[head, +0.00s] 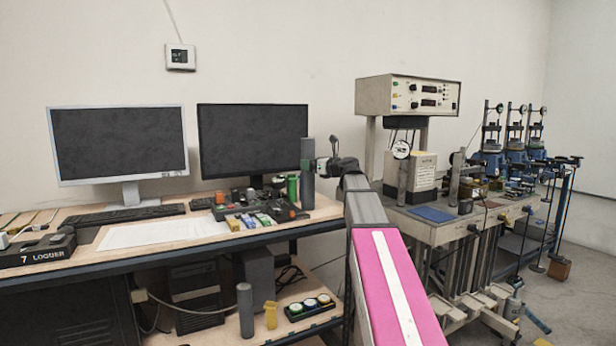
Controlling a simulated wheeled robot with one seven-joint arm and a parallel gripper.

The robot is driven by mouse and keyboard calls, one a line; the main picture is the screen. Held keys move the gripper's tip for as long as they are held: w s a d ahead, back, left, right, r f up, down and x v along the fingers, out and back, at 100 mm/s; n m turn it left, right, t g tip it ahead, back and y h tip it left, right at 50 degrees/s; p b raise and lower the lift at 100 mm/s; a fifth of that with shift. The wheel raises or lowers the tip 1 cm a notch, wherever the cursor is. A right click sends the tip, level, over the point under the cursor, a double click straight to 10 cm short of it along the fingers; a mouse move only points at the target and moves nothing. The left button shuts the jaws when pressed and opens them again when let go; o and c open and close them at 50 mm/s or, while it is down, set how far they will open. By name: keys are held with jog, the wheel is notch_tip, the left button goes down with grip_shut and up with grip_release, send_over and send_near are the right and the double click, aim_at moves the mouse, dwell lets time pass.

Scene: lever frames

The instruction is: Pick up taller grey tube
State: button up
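A tall dark grey tube (307,173) stands upright at the right end of the desk, in front of the right monitor's edge. A second grey tube (245,311) stands upright on the lower shelf and looks shorter. My gripper (322,166) is at the right side of the desk tube, at about its mid-height. Its fingers are small and dark here, so I cannot tell whether they are around the tube or only beside it. My arm reaches up from the bottom of the view, with a pink link.
The desk (205,242) holds two monitors, a keyboard (120,214), and small coloured items left of the tall tube. A green cylinder (292,188) stands close to its left. A yellow item (271,315) and a tray (310,309) are on the shelf. A workbench (440,232) with instruments stands right.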

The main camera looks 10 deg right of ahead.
jog(key=x, duration=0.3)
jog(key=c, duration=1.4)
jog(key=shift+c, duration=1)
jog(key=shift+r, duration=0.1)
